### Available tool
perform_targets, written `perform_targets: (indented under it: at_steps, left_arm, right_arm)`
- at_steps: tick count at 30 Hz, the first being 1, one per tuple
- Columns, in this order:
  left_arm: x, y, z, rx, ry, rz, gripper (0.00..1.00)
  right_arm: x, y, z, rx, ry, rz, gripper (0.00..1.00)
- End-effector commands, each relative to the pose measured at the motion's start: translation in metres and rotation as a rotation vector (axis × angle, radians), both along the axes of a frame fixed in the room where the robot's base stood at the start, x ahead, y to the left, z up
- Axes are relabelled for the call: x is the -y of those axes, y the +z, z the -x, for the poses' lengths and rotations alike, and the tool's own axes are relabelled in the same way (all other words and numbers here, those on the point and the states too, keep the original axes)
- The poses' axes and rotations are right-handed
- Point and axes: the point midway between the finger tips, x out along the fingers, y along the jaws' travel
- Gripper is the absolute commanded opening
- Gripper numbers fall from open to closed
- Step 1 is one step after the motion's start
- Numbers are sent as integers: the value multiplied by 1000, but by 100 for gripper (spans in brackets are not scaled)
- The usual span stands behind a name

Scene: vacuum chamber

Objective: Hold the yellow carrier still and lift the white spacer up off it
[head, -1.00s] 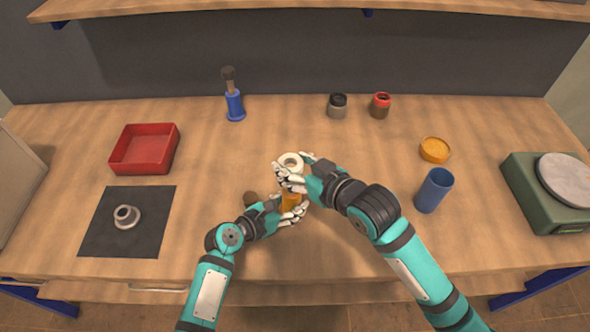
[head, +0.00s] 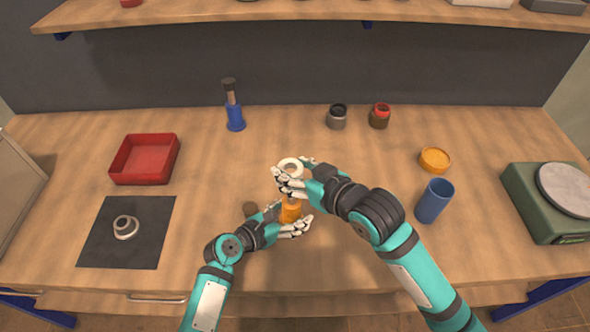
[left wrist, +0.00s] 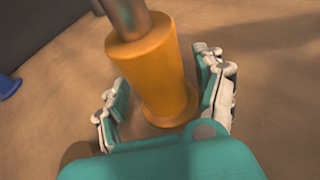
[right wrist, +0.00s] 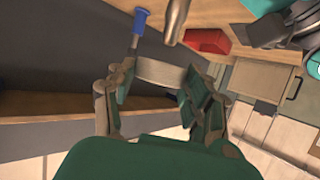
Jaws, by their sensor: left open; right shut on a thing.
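The white spacer (head: 291,166) is a ring above the middle of the bench. My right gripper (head: 290,178) is shut on it; the right wrist view shows the spacer's pale band (right wrist: 160,73) between the fingers. The yellow carrier (head: 290,211), orange-yellow, stands below the spacer. In the left wrist view the carrier (left wrist: 158,75) has a grey metal post rising from its top. My left gripper (left wrist: 165,95) is open, its fingers either side of the carrier with gaps. In the right wrist view a round-ended metal rod (right wrist: 174,22) shows apart from the spacer.
A red tray (head: 145,160) and a dark mat (head: 100,245) with a grey flanged part (head: 126,227) lie left. A blue holder (head: 235,118) and two small jars (head: 338,117) stand behind. A yellow dish (head: 435,159), blue cup (head: 434,202) and green scale (head: 545,205) stand right.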

Motion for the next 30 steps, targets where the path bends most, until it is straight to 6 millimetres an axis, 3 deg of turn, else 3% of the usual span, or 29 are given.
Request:
perform_targets:
  at_steps: [8, 21, 30]
  left_arm:
    - [-12, 6, 12, 0, 1, 0, 70]
    - [-68, 39, 68, -1, 0, -2, 70]
    - [-79, 46, 78, 0, 0, 0, 70]
  right_arm:
    - [0, 0, 0, 0, 0, 0, 21]
    - [0, 0, 0, 0, 0, 0, 21]
    - [0, 0, 0, 0, 0, 0, 21]
